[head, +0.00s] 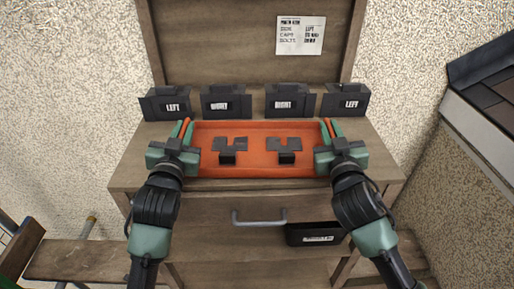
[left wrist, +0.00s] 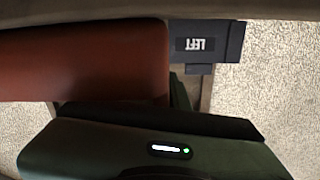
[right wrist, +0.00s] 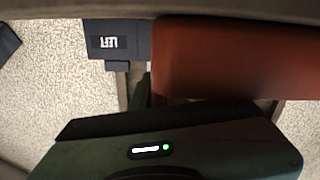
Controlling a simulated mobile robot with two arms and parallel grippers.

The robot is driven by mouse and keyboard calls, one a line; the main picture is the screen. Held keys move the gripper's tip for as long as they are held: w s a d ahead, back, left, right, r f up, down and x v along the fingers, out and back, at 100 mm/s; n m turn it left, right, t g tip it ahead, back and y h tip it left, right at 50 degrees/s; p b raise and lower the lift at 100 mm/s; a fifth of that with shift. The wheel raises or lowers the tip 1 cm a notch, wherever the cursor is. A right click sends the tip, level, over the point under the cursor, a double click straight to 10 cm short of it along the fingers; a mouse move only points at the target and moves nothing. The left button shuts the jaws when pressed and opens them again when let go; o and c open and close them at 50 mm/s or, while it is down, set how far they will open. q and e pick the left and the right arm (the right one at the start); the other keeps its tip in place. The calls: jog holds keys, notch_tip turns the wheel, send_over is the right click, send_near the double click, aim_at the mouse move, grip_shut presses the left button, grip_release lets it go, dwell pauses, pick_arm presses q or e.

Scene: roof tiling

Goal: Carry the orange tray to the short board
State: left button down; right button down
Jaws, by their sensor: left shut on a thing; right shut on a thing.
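The orange tray (head: 257,170) is at the wooden workbench, with two small dark grey brackets (head: 230,146) (head: 284,147) in it. My left gripper (head: 184,134) is shut on the tray's left end, and my right gripper (head: 327,133) is shut on its right end. The tray looks level; whether it rests on the bench top or hangs just above it, I cannot tell. The tray also fills part of the left wrist view (left wrist: 85,60) and the right wrist view (right wrist: 225,58). I cannot pick out the short board for certain.
Several dark labelled bins (head: 173,105) stand along the back of the workbench (head: 385,170). A paper note (head: 301,35) hangs on its back panel. A drawer handle (head: 259,218) and an open dark bin (head: 314,234) are below. A tiled roof edge (head: 485,105) is at right, a plank (head: 75,262) at lower left.

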pick_arm(q)
jog(key=shift+r, duration=0.2)
pick_arm(e)
jog(key=shift+r, duration=0.2)
